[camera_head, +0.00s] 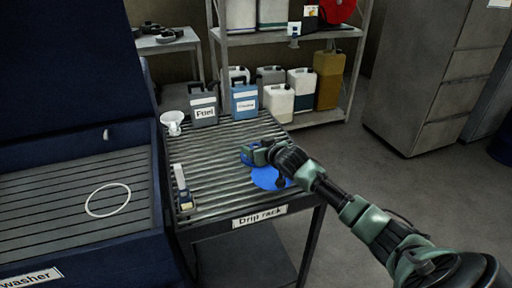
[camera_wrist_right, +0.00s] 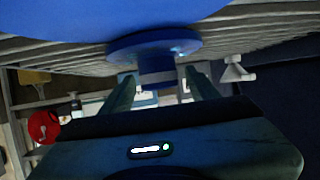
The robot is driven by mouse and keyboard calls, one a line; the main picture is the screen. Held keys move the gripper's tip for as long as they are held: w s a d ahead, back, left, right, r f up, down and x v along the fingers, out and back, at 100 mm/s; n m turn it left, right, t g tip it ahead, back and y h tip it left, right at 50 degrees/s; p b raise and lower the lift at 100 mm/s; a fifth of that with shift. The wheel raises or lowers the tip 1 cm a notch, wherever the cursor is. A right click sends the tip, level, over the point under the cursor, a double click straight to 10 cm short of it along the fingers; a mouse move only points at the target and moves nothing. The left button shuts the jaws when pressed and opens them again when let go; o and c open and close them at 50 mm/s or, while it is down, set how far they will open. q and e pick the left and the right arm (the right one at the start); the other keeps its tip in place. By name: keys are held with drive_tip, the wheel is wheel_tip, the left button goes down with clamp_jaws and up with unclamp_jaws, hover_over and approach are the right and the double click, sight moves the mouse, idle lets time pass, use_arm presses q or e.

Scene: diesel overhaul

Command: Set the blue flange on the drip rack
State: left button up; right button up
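The blue flange (camera_head: 247,154) is at the drip rack's (camera_head: 221,189) right part, partly hidden by my right gripper (camera_head: 259,154). In the right wrist view the flange (camera_wrist_right: 153,43) shows a wide disc and a narrower hub. The disc lies close against the slats; I cannot tell whether it touches. My right gripper's two fingers (camera_wrist_right: 163,82) stand on either side of the hub, with a narrow gap visible on each side. A flat bright blue round patch (camera_head: 268,179) lies on the rack nearer me, partly under the gripper. My left gripper is not in view.
A white funnel (camera_head: 172,122), a grey fuel can (camera_head: 204,108) and a blue can (camera_head: 244,101) stand at the rack's back. The washer (camera_head: 75,195) with a white ring (camera_head: 108,200) adjoins on the left.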

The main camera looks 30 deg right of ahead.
drive_tip(key=v, duration=1.2)
drive_tip(key=shift+r+b, duration=0.15)
drive_tip(key=shift+b, duration=0.15)
